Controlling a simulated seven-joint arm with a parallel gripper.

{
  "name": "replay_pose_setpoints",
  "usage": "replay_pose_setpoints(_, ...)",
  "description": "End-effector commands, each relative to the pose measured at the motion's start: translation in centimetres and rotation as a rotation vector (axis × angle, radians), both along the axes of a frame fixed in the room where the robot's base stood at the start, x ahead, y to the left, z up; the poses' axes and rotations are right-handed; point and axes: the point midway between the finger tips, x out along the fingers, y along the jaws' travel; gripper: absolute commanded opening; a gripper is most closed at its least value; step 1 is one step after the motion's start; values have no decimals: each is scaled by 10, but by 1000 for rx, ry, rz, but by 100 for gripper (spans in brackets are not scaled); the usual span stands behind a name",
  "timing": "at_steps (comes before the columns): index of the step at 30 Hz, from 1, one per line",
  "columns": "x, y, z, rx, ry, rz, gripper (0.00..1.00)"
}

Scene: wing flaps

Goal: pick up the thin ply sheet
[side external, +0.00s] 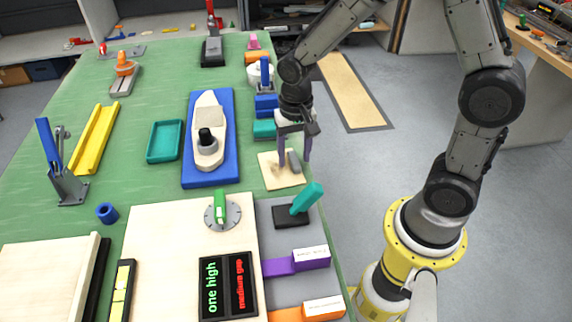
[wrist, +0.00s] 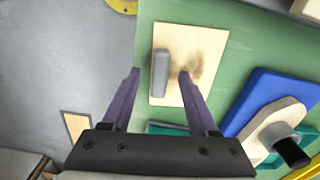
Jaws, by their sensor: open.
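The thin ply sheet (side external: 281,182) is a pale wooden rectangle lying flat near the right edge of the green table. It also shows in the wrist view (wrist: 182,40), with a dark smudge on its face. A grey bar-shaped grip (wrist: 159,73) stands on it. My gripper (side external: 294,164) is over the sheet with its purple fingers pointing down. In the wrist view my open gripper (wrist: 160,73) has one finger on each side of the grey bar, with gaps visible. How far the fingertips are above the sheet is hard to tell.
A blue board (side external: 229,174) with a wooden boat shape lies left of the sheet. Teal and blue blocks (side external: 266,107) stand behind it. A black base with a teal lever (side external: 306,199) is close in front. The table's right edge is near the sheet.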

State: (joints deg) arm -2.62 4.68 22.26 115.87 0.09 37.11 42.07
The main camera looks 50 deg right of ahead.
Motion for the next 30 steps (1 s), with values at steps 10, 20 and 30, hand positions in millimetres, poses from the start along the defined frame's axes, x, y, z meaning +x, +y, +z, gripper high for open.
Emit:
replay_pose_setpoints(10,0,0,-2,1,1,0,44)
replay_pose_setpoints(20,0,0,-2,0,0,0,0)
replay_pose_setpoints(30,0,0,-1,1,-1,0,0)
